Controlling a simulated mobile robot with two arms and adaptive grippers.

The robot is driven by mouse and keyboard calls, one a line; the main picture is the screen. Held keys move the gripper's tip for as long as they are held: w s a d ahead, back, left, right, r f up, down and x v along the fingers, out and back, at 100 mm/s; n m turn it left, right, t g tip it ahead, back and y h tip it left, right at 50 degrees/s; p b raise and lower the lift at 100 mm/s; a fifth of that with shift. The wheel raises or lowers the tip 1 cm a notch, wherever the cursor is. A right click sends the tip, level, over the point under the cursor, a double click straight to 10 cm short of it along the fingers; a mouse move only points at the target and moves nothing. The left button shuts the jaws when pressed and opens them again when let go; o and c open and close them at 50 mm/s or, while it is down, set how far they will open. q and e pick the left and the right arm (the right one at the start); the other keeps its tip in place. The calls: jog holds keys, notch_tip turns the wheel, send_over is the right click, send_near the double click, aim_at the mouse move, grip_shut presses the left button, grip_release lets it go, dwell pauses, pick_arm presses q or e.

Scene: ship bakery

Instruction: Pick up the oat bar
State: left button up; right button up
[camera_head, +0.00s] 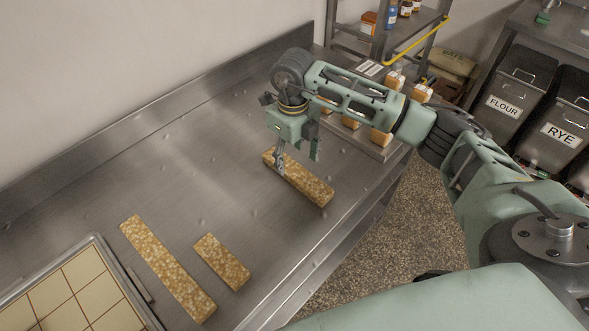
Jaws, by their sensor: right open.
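Three golden, grainy oat bars lie on the steel counter (90,205). A long bar (310,188) is at the far right, another long bar (165,265) is at the front left, and a shorter bar (222,262) lies beside that one. My right gripper (297,163) points down over the far right bar, its fingers apart. One finger overlaps the bar's near side in the picture and the other is at its far side. I cannot tell whether they touch it. My left gripper is out of view.
A tray with cream square tiles (77,270) sits at the front left. Small packaged goods stand on a metal tray behind my right arm. A shelf rack (345,35) and bins labelled FLOUR (507,95) and RYE (558,125) stand beyond. The counter's middle is clear.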

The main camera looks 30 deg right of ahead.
aim_at(296, 171)
jog(key=f+p, duration=0.1)
jog(key=s+f+p, duration=0.1)
jog(key=f, duration=0.1)
jog(key=shift+d+f, duration=0.2)
jog(key=shift+f, duration=0.1)
jog(key=shift+w+f, duration=0.15)
jog(key=shift+f, duration=0.7)
jog(key=shift+c, duration=0.4)
jog(key=c, duration=0.9)
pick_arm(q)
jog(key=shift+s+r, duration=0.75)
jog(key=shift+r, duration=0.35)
pick_arm(e)
jog(key=c, duration=0.4)
